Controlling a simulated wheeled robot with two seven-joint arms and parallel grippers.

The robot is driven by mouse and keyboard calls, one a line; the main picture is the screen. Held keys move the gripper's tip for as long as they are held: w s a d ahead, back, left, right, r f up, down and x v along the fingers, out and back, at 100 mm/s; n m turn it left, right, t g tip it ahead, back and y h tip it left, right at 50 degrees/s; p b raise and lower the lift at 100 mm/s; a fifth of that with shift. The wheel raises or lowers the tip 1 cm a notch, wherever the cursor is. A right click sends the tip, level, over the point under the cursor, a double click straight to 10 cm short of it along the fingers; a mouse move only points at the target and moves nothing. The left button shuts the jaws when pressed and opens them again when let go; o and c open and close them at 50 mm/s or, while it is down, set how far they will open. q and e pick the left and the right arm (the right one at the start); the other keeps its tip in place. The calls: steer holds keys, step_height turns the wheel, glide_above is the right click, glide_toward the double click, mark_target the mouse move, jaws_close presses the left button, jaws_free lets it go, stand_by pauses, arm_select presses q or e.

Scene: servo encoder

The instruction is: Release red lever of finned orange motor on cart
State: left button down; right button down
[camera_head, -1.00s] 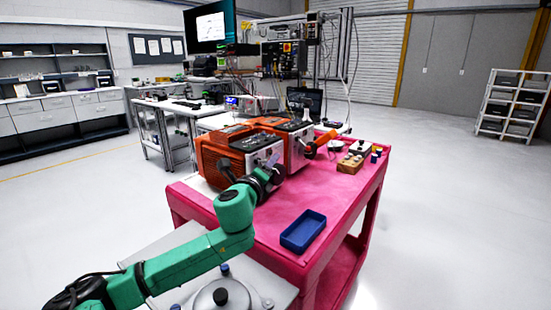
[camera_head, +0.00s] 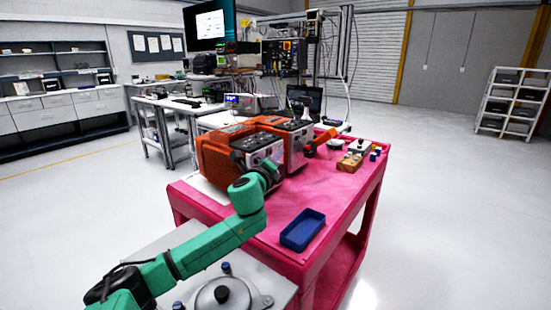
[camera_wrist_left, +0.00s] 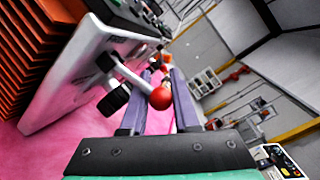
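The finned orange motor (camera_head: 220,160) stands on the pink cart (camera_head: 330,200), at its near left. In the left wrist view its orange fins (camera_wrist_left: 30,40) and pale front plate (camera_wrist_left: 70,75) fill the left side. A lever with a bare metal rod and a red ball knob (camera_wrist_left: 160,98) sticks out from that plate. My left gripper (camera_wrist_left: 157,100) is open. The knob appears between its two purple fingers, with gaps on both sides; I cannot tell its depth. My right gripper is not in view.
A second orange motor (camera_head: 285,138) stands just behind, with an orange-red handle (camera_head: 322,144) pointing right. A blue tray (camera_head: 303,230) and a wooden block (camera_head: 350,162) sit on the cart. The cart's middle is clear. A dark part (camera_wrist_left: 113,98) sits beside the lever.

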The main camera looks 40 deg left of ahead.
arm_select(q)
steer(key=shift+r, duration=0.1)
steer(key=n+p, duration=0.1)
steer(key=p, duration=0.1)
steer(key=r+n+p, duration=0.1)
steer(key=p, duration=0.1)
steer(key=shift+a+r+g, duration=0.1)
steer(key=shift+a+g, duration=0.15)
steer(key=shift+g, duration=0.05)
steer(key=c, duration=0.8)
jaws_free()
steer(key=shift+o, duration=0.5)
steer(key=shift+a, duration=0.1)
steer(key=shift+s, duration=0.1)
